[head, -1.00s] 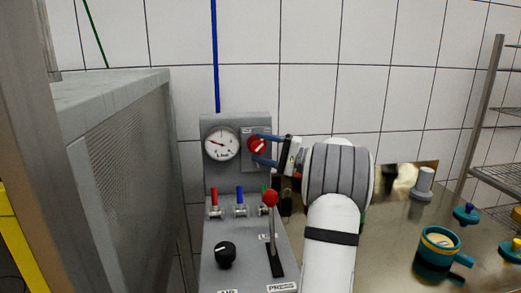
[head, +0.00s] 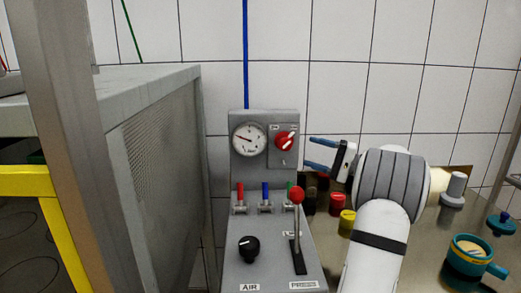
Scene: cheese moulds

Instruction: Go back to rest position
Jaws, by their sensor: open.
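My gripper (head: 308,153) is at the end of my white and grey arm, just right of the grey control panel (head: 238,185). Its two blue fingers point left and stand apart with nothing between them. The fingertips are close to the red rotary switch (head: 285,141), with a visible gap between them and the knob. The round gauge (head: 249,140) is left of the switch. Below are a red-knobbed lever (head: 297,196), a black knob (head: 249,248) and small red, blue and green valves.
A metal table (head: 420,262) lies to the right, with a red pot (head: 337,204), a yellow pot (head: 347,222) and a teal-and-yellow mould (head: 468,255) on it. A large grey cabinet (head: 165,170) stands left of the panel. A tiled wall (head: 420,100) is behind.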

